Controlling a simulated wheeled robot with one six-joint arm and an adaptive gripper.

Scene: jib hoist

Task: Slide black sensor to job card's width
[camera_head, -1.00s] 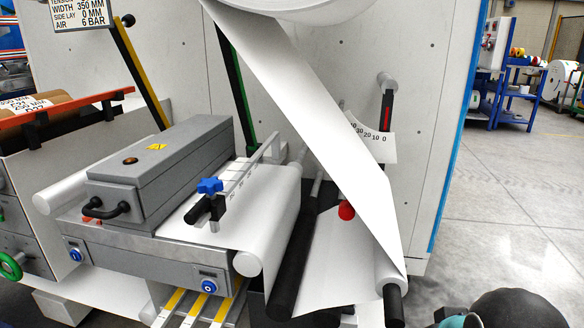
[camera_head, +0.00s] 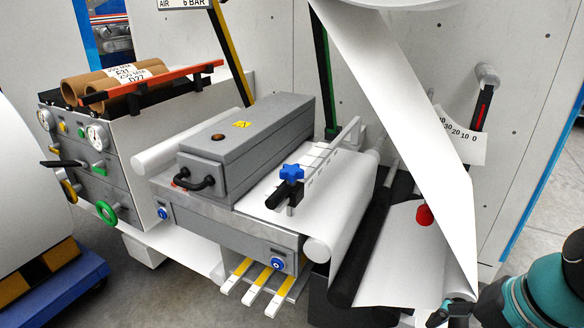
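The black sensor (camera_head: 285,193) is a dark block with a blue star knob (camera_head: 291,173) on top. It sits near the front end of a pale graduated rail (camera_head: 330,158) that runs above the white web. The scale marks on the rail are too small to read. A teal and black part of my arm (camera_head: 535,295) shows at the lower right.
A grey box with a black handle (camera_head: 203,184) stands left of the sensor. A white web (camera_head: 400,110) slants down on the right, past a red ball (camera_head: 424,215) and a dial scale (camera_head: 460,138). A gauge cabinet (camera_head: 120,150) and blue cart (camera_head: 80,290) are at left.

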